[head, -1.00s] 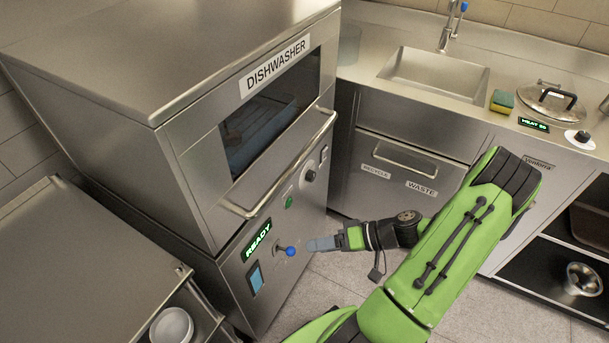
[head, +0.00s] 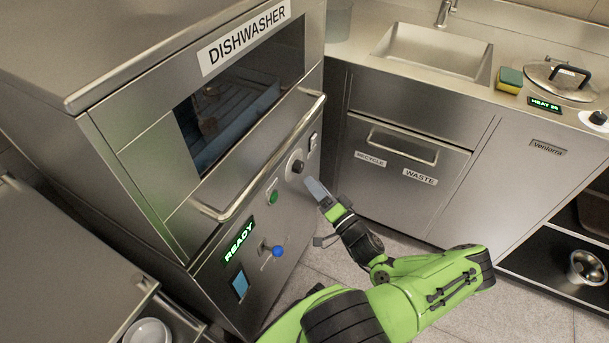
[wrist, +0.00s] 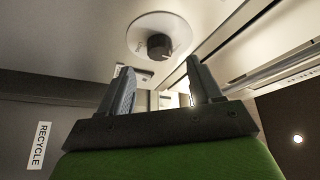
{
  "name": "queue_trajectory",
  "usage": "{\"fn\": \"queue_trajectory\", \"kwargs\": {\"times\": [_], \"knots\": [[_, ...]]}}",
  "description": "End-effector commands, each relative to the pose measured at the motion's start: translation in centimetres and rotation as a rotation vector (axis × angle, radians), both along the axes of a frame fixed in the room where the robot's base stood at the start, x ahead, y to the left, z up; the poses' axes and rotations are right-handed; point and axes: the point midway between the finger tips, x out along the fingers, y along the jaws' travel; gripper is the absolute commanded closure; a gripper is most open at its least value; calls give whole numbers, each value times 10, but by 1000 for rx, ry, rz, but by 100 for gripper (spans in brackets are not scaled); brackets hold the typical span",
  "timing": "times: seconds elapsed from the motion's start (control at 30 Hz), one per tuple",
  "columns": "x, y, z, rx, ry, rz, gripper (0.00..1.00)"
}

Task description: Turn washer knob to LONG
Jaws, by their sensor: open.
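The washer knob (head: 298,166) is a small dark knob on a round pale plate on the dishwasher's (head: 180,235) front panel, right of the green button. It also shows in the wrist view (wrist: 159,46), above and beyond the fingertips, with its plate around it. The fingers appear apart from the knob.
The dishwasher's bar handle (head: 270,160) juts out close to the knob. A blue-tipped lever (head: 278,251), a green button (head: 273,197) and a READY display (head: 239,241) are on the same panel. A RECYCLE/WASTE drawer (head: 400,185) stands to the right. Floor is free below.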

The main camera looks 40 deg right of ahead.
Motion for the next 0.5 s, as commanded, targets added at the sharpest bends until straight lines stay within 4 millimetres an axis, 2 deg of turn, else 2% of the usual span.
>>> {"fn": "queue_trajectory", "kwargs": {"times": [0.1, 0.2, 0.33, 0.5], "knots": [[27, -1, 4, -1, -1, 4, 36], [43, -3, 8, -2, -1, 2, 36], [52, -4, 11, 1, 0, 2, 36], [53, -4, 11, 2, 1, 1, 36]]}}
